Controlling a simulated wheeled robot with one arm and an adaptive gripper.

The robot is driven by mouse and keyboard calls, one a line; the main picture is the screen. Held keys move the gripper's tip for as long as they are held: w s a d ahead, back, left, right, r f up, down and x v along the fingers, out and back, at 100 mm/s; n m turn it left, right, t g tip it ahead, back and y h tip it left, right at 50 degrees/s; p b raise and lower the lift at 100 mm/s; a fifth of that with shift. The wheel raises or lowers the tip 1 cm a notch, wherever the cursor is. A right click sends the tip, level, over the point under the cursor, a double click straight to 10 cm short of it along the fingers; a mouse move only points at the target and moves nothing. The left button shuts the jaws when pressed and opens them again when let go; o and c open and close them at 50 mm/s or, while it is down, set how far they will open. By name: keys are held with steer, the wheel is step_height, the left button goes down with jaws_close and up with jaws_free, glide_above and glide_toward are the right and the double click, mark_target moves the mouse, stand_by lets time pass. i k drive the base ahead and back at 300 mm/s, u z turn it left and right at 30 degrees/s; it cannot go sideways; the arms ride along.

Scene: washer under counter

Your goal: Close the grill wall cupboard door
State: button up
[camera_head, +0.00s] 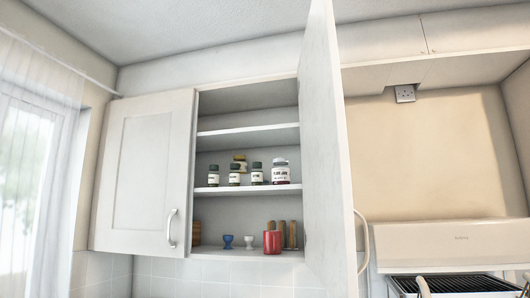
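A white wall cupboard (248,192) hangs in the middle of the view. Its right door (325,150) stands wide open, swung out toward me and seen nearly edge-on. The open door's curved pale handle (362,240) shows on its right side, low down. The left door (145,175) is shut, with its own handle (170,228) at its lower right. My gripper is not in view, so its state and its distance from the open door do not show.
A grill (455,285) is at the lower right. A curtained window (35,170) is at the left.

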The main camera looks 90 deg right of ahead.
mark_target(330, 254)
steer(key=u, duration=0.1)
steer(key=k, duration=1.8)
steer(key=z, duration=2)
steer(key=i, duration=0.5)
steer(key=z, duration=1)
steer(key=k, duration=0.95)
steer(key=u, duration=0.7)
steer(key=i, duration=0.3)
steer(key=z, duration=0.05)
